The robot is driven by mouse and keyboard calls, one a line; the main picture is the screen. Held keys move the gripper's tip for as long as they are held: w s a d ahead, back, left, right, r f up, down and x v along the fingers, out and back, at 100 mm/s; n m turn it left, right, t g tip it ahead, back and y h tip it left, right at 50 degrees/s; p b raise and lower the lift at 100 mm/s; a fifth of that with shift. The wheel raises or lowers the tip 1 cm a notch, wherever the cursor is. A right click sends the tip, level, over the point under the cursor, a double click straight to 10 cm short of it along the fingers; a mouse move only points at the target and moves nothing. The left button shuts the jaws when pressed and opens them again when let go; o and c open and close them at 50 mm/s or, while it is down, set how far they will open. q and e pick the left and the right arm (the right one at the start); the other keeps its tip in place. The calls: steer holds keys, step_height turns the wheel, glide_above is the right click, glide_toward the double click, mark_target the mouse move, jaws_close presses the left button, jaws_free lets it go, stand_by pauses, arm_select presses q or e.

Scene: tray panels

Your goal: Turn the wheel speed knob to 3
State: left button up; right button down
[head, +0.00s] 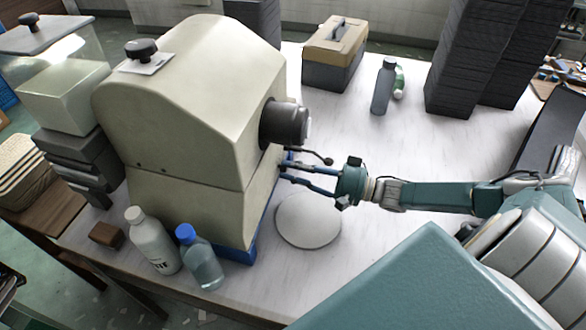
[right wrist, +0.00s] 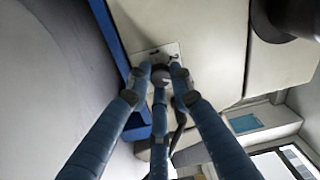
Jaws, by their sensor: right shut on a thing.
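The large cream machine (head: 190,110) stands on the table. My right gripper (head: 284,168) is at its lower right face, below the dark round port. In the right wrist view my right gripper (right wrist: 163,72) has its fingers closed around a small dark knob (right wrist: 178,73) on a pale plate (right wrist: 147,56) on the machine. The fingers hide part of the knob and plate, and no number or pointer can be read. In the head view the machine's edge and the fingers hide this knob. My left gripper is not in view.
A dark cylindrical port (head: 285,123) juts out above my right gripper. A white disc (head: 308,221) lies below. Two bottles (head: 153,245) stand at the front left; a toolbox (head: 335,55) is behind.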

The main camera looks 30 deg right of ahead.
steer(key=c, duration=1.5)
jaws_free()
steer(key=shift+c, duration=0.2)
steer(key=v, duration=1.2)
steer(key=shift+a, duration=0.15)
